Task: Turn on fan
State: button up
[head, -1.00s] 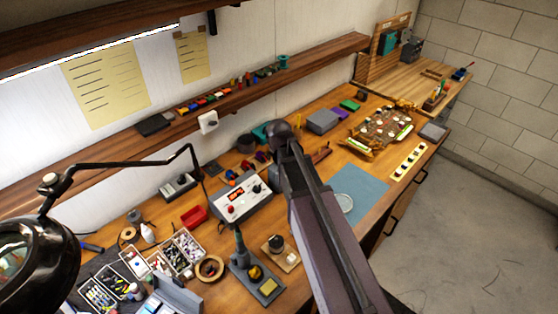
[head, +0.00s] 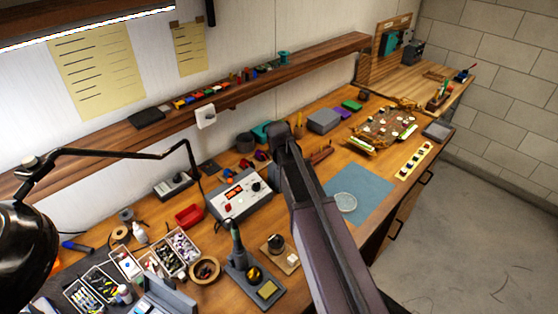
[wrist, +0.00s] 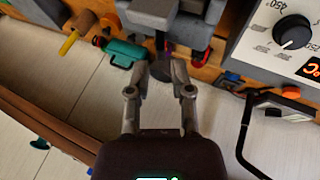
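I cannot pick out a fan with certainty in either view. My gripper (wrist: 162,66) is open and empty in the wrist view, its two grey fingers spread with a clear gap. Beyond the fingertips is a dark grey upright thing (wrist: 166,22) with a small purple part low on it; I cannot tell what it is. In the head view my arm hides the gripper and the bench behind it. The soldering station (head: 240,193) has a lit red display; its black dial (wrist: 293,31) is at the upper right in the wrist view.
A long wall shelf (head: 225,100) runs above the bench; its edge (wrist: 45,118) is close to my gripper. A teal item (wrist: 125,54) lies left of the fingers. A lamp (head: 30,245) stands at the left. The blue mat (head: 365,190) is mostly bare.

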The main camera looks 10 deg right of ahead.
jog(key=shift+b+x, duration=1.45)
jog(key=shift+x, duration=0.6)
grip_shut()
